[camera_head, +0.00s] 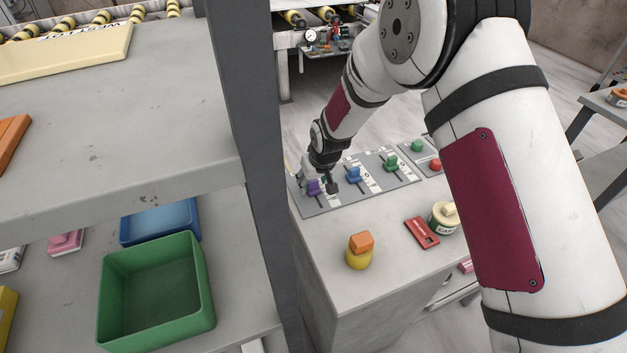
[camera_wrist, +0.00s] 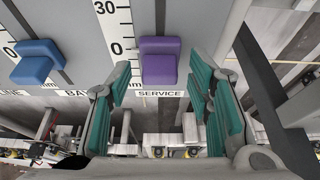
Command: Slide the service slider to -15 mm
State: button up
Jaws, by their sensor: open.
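The purple slider knob (camera_wrist: 160,62) sits on a grey panel in the wrist view, just above a label reading SERVICE (camera_wrist: 161,94). A scale with 30 and 0 marks (camera_wrist: 115,30) runs along its left side; the knob is beside the 0 mark. My gripper (camera_wrist: 165,100) is open, with its teal-padded fingers to the left and right of the knob's lower end and nothing held. In the head view the purple knob (camera_head: 313,187) is at the panel's left end, close to my gripper (camera_head: 318,182). Contact with the knob cannot be told.
A blue knob (camera_wrist: 38,62) sits left of the purple one in the wrist view. In the head view, a green knob (camera_head: 391,163) is farther right on the panel. An orange block on a yellow object (camera_head: 359,258), a red item (camera_head: 421,233) and a jar (camera_head: 443,221) stand in front.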

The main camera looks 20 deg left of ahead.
aim_at(317, 199)
jog(key=shift+c, duration=0.6)
grip_shut()
jog(key=shift+w+a+b, duration=0.7)
jog(key=shift+w+b, duration=0.3)
jog(key=shift+o, duration=0.6)
grip_release()
jog(key=shift+s, duration=0.1)
jog(key=v, duration=1.2)
